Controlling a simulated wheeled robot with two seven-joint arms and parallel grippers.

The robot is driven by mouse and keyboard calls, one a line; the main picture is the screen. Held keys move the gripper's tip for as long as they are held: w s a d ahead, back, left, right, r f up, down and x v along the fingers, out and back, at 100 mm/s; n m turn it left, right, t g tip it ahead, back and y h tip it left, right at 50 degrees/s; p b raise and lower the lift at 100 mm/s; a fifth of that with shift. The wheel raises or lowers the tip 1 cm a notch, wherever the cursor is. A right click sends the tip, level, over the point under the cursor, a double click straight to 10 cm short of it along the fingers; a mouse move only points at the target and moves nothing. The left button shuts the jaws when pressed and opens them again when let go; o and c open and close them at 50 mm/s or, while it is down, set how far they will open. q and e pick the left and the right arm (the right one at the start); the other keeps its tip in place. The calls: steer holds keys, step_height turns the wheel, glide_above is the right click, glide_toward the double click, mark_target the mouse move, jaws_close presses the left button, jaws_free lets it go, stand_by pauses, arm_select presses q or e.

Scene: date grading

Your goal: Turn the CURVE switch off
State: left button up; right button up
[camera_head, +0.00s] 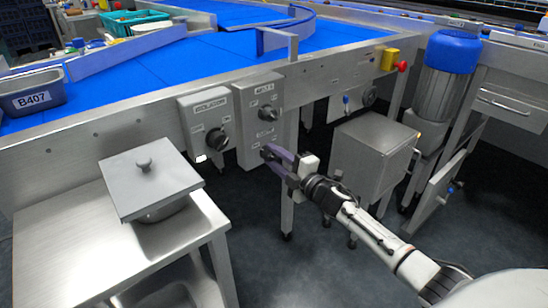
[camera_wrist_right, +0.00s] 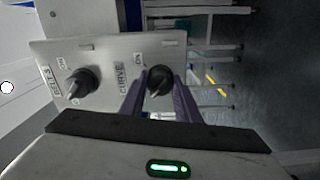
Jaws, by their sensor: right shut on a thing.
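The CURVE switch is a black rotary knob (camera_wrist_right: 159,79) on the grey two-knob control box (camera_head: 243,132), with the word CURVE beside it in the right wrist view. My right gripper (camera_head: 268,153) reaches the lower part of this box, and its purple fingers (camera_wrist_right: 160,88) are around the CURVE knob, shut on it. In the head view the fingers hide the CURVE knob. The box's other knob (camera_head: 267,113) is above it; it also shows in the right wrist view (camera_wrist_right: 80,82), free of the gripper. My left gripper is not in view.
A grey ISOLATOR box (camera_head: 190,110) with a black knob (camera_head: 217,138) is just left of the control box. A steel table (camera_head: 60,240) with a lidded pot (camera_head: 150,180) stands at front left. A steel cabinet (camera_head: 375,150) stands right of my gripper. The blue conveyor (camera_head: 200,60) runs behind.

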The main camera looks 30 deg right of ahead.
steer(key=o, duration=1)
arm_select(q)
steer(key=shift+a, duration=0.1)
arm_select(e)
steer(key=shift+o, duration=0.2)
steer(key=shift+s, duration=0.1)
steer(key=shift+s, duration=0.3)
arm_select(q)
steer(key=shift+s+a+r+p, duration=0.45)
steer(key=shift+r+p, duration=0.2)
steer(key=shift+p, duration=0.5)
arm_select(e)
steer(key=s, duration=0.9)
steer(key=shift+s+d, duration=0.25)
steer(key=shift+d, duration=0.15)
